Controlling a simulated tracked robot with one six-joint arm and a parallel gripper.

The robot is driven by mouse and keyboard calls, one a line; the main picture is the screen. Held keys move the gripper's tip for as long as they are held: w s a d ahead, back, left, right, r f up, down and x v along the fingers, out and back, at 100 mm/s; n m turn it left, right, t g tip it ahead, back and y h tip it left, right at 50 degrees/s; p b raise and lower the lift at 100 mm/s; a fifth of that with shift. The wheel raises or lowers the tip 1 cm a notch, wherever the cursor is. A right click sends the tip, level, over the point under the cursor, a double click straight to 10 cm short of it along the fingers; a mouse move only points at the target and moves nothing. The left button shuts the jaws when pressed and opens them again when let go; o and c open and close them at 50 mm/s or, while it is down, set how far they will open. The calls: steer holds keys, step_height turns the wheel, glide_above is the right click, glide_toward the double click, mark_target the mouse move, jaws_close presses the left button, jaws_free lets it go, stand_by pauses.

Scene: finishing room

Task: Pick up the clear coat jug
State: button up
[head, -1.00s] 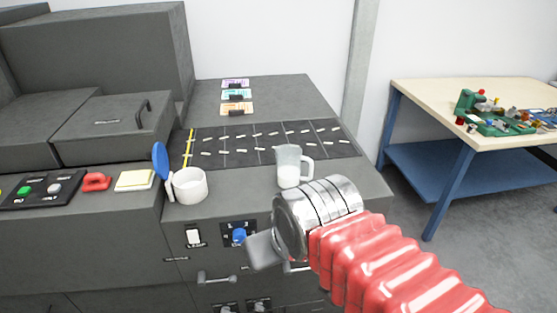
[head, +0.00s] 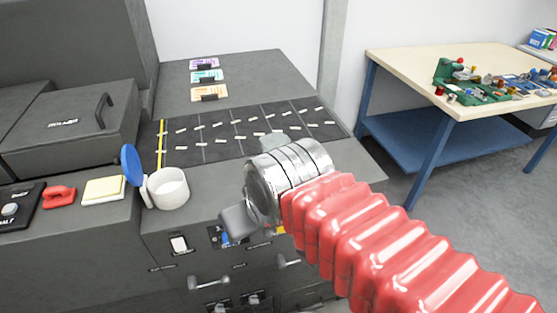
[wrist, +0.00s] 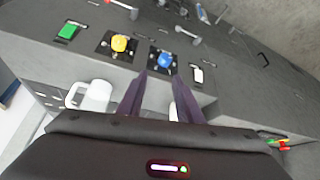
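The clear coat jug (head: 273,142) is almost wholly hidden behind my metal wrist in the head view; only a bit of its pale top shows. I take the whitish jug with a handle (wrist: 95,95), left of my fingers in the wrist view, to be the same jug, standing on the grey counter. My gripper (wrist: 160,85) has its two dark fingers apart, beside the jug and not around it. In the head view one grey finger (head: 238,224) shows over the counter's front edge.
A white pot (head: 170,190) with a raised blue lid (head: 131,166) stands to the left on the counter (head: 215,178). A dark marked mat (head: 185,150) and several coloured cards lie behind. Switches and handles are on the cabinet front. A workbench (head: 400,63) stands at right.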

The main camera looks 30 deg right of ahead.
steer(key=shift+o, duration=1.4)
steer(key=shift+w+d+r, duration=0.15)
steer(key=shift+w+r, duration=0.05)
steer(key=shift+o, duration=1)
steer(key=w+d+r+m+g, duration=0.2)
steer(key=w+d+r+m, duration=0.3)
steer(key=w+d, duration=0.3)
steer(key=shift+w+d+r+m+g+h, duration=0.2)
steer(key=shift+w+d+m+g+h, duration=0.1)
steer(key=shift+w+m+g, duration=0.1)
steer(key=w+d+m+g, duration=0.1)
steer(key=w+d+m, duration=0.1)
steer(key=d, duration=0.2)
steer(key=w+d+m, duration=0.2)
steer(key=d, duration=0.2)
steer(key=w+d+m+g, duration=0.1)
steer(key=w+d, duration=0.2)
steer(key=d, duration=0.1)
steer(key=shift+d+r+m+g+y, duration=0.1)
steer(key=shift+d+m+g+y, duration=0.05)
steer(key=shift+m+g+y, duration=0.2)
steer(key=shift+w+f, duration=0.1)
steer(key=shift+f, duration=4.05)
steer(key=shift+f, duration=2.75)
